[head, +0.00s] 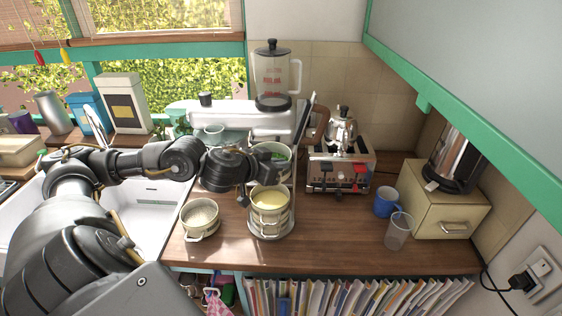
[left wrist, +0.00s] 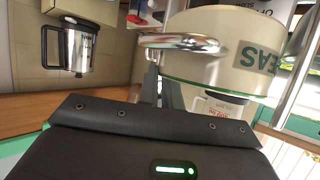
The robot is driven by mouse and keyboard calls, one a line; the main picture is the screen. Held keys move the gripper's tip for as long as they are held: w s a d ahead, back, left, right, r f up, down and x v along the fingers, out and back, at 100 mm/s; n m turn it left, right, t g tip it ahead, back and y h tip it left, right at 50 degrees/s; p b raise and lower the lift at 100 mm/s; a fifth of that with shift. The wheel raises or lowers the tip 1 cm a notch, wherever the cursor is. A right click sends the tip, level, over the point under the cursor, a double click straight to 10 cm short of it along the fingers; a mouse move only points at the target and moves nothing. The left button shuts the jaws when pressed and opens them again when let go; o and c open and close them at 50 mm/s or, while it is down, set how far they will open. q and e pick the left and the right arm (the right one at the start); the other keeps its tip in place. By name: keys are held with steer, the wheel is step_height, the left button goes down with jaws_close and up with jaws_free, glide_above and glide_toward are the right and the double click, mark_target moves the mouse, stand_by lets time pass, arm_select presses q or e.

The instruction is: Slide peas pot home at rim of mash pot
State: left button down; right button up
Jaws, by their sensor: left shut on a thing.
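The peas pot (head: 281,154), cream with green contents, is at the back of a metal rack, partly hidden by my left gripper. The mash pot (head: 270,203), cream with pale yellow contents, sits in front of it and lower in the picture. My left gripper (head: 246,188) is at the left side of these pots. In the left wrist view, the lettered side of the peas pot (left wrist: 215,72) and its shiny metal handle (left wrist: 185,42) are close up, with my fingers (left wrist: 160,85) shut at the handle. My right gripper is not in view.
A third cream pot (head: 200,219) stands left of the mash pot. A toaster (head: 341,170), a blue mug (head: 385,203) and a clear cup (head: 398,231) stand to the right. A blender (head: 272,78) stands behind. The counter (head: 345,240) is clear at front right.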

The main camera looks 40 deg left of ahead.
mark_target(283, 178)
arm_select(q)
steer(key=shift+s+d+f, duration=0.1)
steer(key=shift+s+f, duration=0.05)
steer(key=shift+f, duration=0.05)
steer(key=shift+r, duration=0.15)
stand_by(0.4)
steer(key=shift+f, duration=0.25)
step_height(283, 178, down, 4)
steer(key=b, duration=0.3)
steer(key=shift+f+b, duration=0.2)
steer(key=shift+b, duration=0.15)
steer(key=shift+s+r, duration=0.1)
